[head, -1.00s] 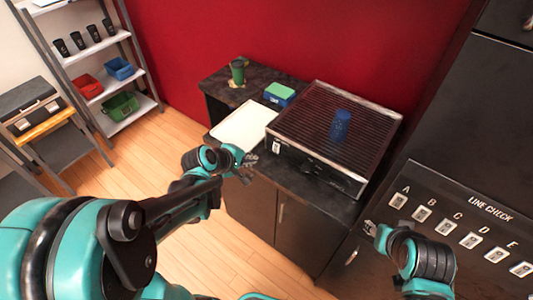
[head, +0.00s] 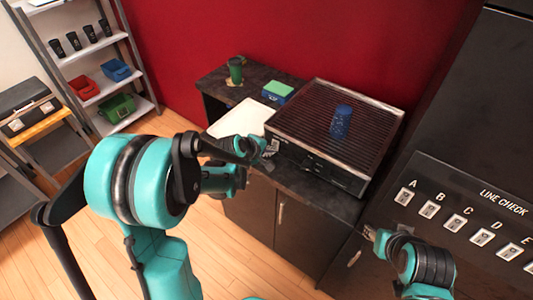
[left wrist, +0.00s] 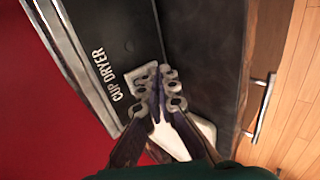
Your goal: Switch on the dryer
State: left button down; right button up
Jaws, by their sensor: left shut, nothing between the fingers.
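The cup dryer (head: 375,128) is a black box with a slatted top on the dark counter, and a blue speckled cup (head: 341,122) stands on it. In the left wrist view, its dark front (left wrist: 112,28) carries the words CUP DRYER beside a pale switch plate (left wrist: 140,78). My left gripper (head: 268,147) is shut and empty at the left end of the dryer's front. Its fingertips (left wrist: 164,88) are in front of the plate and hide part of it; I cannot tell whether they touch. My right gripper (head: 374,236) is at the lower right, away from the dryer; its fingers are too small to judge.
A white tray (head: 235,121), a blue-green box (head: 278,91) and a dark green cup (head: 236,70) are on the counter left of the dryer. A LINE CHECK panel (head: 470,190) with lettered switches is at the right. A shelf rack (head: 120,75) stands far left.

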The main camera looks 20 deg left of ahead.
pick_arm(q)
jog(key=shift+w+d+f+t+b, duration=0.15)
jog(key=shift+f+t+b, duration=0.3)
jog(key=shift+b, duration=0.55)
jog(key=shift+w+r, duration=0.1)
jog(key=shift+r, duration=0.2)
jog(key=shift+r+p, duration=0.1)
jog(key=shift+p, duration=0.2)
jog(key=shift+r+p, duration=0.5)
jog(key=shift+r, duration=0.25)
